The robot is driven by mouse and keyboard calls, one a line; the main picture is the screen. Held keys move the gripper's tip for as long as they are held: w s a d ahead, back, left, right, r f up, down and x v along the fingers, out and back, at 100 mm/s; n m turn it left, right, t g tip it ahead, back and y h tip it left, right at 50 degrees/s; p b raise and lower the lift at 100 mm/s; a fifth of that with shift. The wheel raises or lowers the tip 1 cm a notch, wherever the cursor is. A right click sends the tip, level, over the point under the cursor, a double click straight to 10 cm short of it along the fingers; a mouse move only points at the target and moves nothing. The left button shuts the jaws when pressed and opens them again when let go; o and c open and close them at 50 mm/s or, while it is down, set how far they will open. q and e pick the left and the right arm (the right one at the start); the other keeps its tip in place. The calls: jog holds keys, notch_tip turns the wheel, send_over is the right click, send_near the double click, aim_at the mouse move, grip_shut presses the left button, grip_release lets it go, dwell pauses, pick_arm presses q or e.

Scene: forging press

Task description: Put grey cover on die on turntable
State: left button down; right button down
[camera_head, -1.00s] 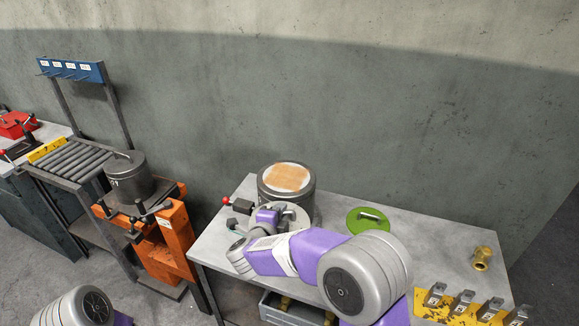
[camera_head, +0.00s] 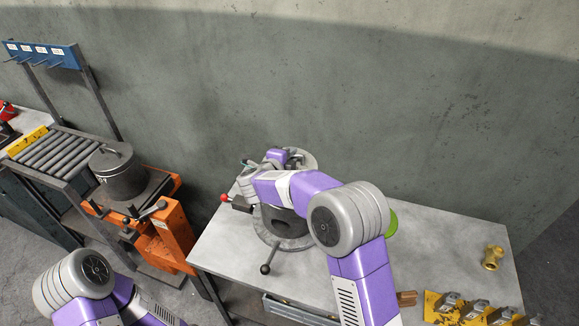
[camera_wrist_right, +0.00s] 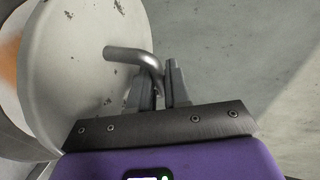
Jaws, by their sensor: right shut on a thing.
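My right gripper (camera_head: 290,158) is shut on the curved handle of the grey cover (camera_head: 308,160). The right wrist view shows the fingers (camera_wrist_right: 162,82) around the handle and the round, worn cover (camera_wrist_right: 80,55) beside them. The dark round die (camera_head: 286,222) stands on the turntable (camera_head: 262,243) on the grey table. The cover is at the die's upper end; my arm hides much of both, so I cannot tell whether they touch. An orange patch, blurred, shows past the cover's edge in the wrist view. My left arm is at lower left, its gripper out of view.
A green cover (camera_head: 391,222) lies mostly behind my right arm. A brass fitting (camera_head: 493,257) stands on the table's right. Metal clamps on a yellow plate (camera_head: 433,308) are at front right. A lidded grey pot (camera_head: 122,178) stands on an orange stand (camera_head: 176,236) at left.

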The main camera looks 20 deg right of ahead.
notch_tip(320, 180, down, 3)
jog(key=shift+s+f, duration=0.1)
jog(key=shift+f, duration=0.45)
jog(key=shift+f, duration=0.1)
jog(key=c, duration=1.1)
grip_release()
